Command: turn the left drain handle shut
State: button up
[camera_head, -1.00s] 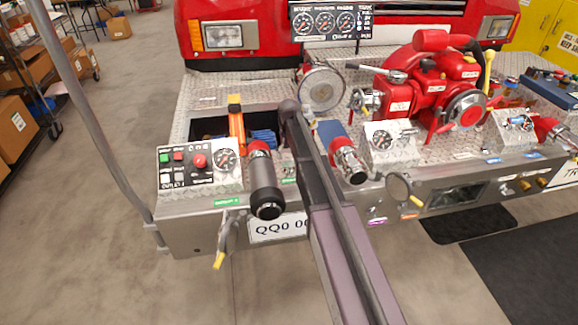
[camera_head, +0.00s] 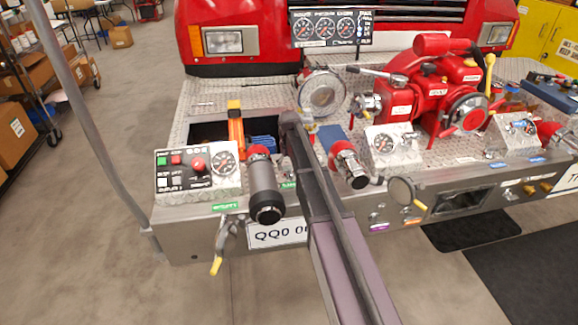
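The left drain handle (camera_head: 216,265) has a yellow tip and a grey metal lever. It hangs down, slightly slanted, from the front of the bumper below the green label (camera_head: 226,206), left of the number plate. My arm rises from the bottom of the picture, right of the handle, and crosses the bumper's front edge. My gripper does not show. The arm's visible far end is near the middle of the bumper, well above and right of the handle. Nothing is seen touching the handle.
A red and black nozzle (camera_head: 264,190) juts forward above and right of the handle, beside a control panel (camera_head: 197,167). A second nozzle (camera_head: 347,163) and a round disc (camera_head: 402,190) are farther right. A grey pole (camera_head: 95,125) stands left. The floor below the handle is clear.

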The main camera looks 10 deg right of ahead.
jog(key=c, duration=0.4)
jog(key=shift+c, duration=0.2)
jog(key=shift+m, duration=1.5)
jog(key=o, duration=0.8)
jog(key=shift+n, duration=0.5)
